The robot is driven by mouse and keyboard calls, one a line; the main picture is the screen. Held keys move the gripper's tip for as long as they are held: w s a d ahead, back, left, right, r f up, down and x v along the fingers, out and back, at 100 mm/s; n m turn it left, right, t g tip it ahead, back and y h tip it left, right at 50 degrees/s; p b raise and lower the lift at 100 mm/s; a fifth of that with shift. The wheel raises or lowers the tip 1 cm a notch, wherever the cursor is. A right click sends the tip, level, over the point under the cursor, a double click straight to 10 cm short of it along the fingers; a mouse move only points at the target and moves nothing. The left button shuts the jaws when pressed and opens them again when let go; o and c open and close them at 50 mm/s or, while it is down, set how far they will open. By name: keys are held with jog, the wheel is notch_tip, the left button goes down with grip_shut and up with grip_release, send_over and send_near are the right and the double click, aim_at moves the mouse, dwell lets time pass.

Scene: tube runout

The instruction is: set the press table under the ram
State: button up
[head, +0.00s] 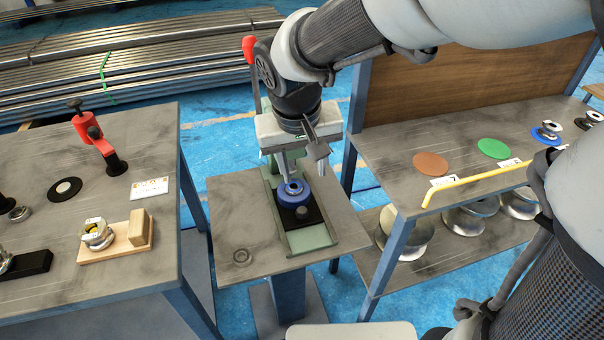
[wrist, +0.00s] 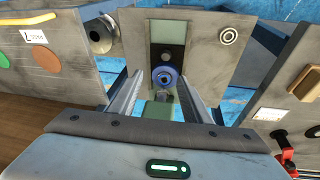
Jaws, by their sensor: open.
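A small press with a red-tipped lever (head: 250,48) stands on the middle pedestal; its green frame is mostly behind my arm. Its green bed (head: 308,238) runs along the bench top and carries a black sliding plate (head: 313,219), which I take for the press table. A blue ring-shaped piece with a metal centre (head: 294,190) sits on that plate; it also shows in the wrist view (wrist: 165,77). My gripper (head: 303,172) is open above the blue piece, its fingers apart on either side in the wrist view (wrist: 161,88). The ram is hidden. I cannot tell whether the fingers touch anything.
The left bench (head: 60,220) holds a red hand tool (head: 88,130), a wooden block (head: 120,240) with a metal part, and a white label. The right shelf (head: 390,150) carries brown, green and blue discs, with a yellow rail (head: 480,182) along its front. Metal rolls lie below.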

jog(key=s+f+m+t, duration=0.1)
jog(key=s+m, duration=0.1)
jog(key=b, duration=0.6)
send_near(302, 210)
jog(key=shift+y, duration=0.3)
jog(key=x, duration=0.8)
jog(key=shift+d+f, duration=0.2)
